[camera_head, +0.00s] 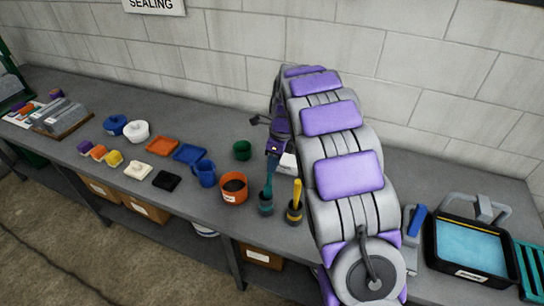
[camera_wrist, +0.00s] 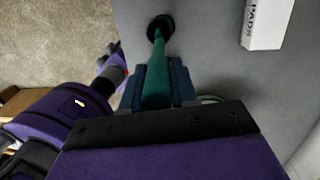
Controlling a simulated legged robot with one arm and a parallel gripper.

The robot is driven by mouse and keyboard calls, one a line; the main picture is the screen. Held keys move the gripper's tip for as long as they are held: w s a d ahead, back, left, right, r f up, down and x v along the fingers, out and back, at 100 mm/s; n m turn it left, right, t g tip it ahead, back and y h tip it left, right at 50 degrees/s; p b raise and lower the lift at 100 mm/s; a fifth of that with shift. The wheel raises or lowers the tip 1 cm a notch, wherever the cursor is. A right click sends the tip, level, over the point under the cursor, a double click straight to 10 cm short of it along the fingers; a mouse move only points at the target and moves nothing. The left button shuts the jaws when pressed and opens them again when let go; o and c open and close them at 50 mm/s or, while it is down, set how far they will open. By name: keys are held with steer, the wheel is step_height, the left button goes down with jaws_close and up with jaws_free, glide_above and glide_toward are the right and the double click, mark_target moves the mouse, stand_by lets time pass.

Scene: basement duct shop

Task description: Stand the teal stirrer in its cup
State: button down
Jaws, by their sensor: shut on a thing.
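The teal stirrer (camera_head: 269,178) is upright, or nearly so, below my gripper (camera_head: 273,152). In the wrist view my gripper (camera_wrist: 158,82) is shut on the stirrer (camera_wrist: 157,55), with one blue finger on each side of its handle. Its far end meets a dark round opening (camera_wrist: 161,22), which looks like the mouth of the cup. In the head view the lower end is at the mouth of a dark cup with a teal band (camera_head: 265,207). I cannot tell how deep it sits or whether it touches the bottom.
A dark cup with a yellow stirrer (camera_head: 295,211) stands close on the right. An orange pot (camera_head: 234,192) and blue mug (camera_head: 204,174) stand left. A green cup (camera_head: 242,151) is behind. A white box (camera_wrist: 267,22) lies nearby. The grey bench's front edge is close.

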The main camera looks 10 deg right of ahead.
steer(key=shift+a+f, duration=0.1)
steer(key=shift+f, duration=0.55)
steer(key=shift+a+f, duration=0.45)
steer(key=shift+f, duration=0.15)
steer(key=shift+a+f, duration=0.15)
steer(key=shift+f, duration=0.45)
steer(key=shift+d+f+p, duration=0.3)
steer(key=shift+d+f, duration=0.15)
steer(key=c, duration=0.8)
jaws_free()
steer(key=shift+a, duration=0.25)
steer(key=shift+d+r, duration=0.1)
steer(key=shift+d, duration=0.05)
steer(key=shift+w+r, duration=0.1)
steer(key=shift+r, duration=0.2)
steer(key=d+r, duration=0.1)
steer(key=r, duration=0.4)
steer(key=r+p, duration=0.1)
steer(key=r, duration=0.5)
steer(key=d+r, duration=0.1)
steer(key=r, duration=0.4)
steer(key=shift+w+d+r+p, duration=0.1)
steer(key=shift+d+r+p, duration=0.05)
steer(key=shift+d+p, duration=0.15)
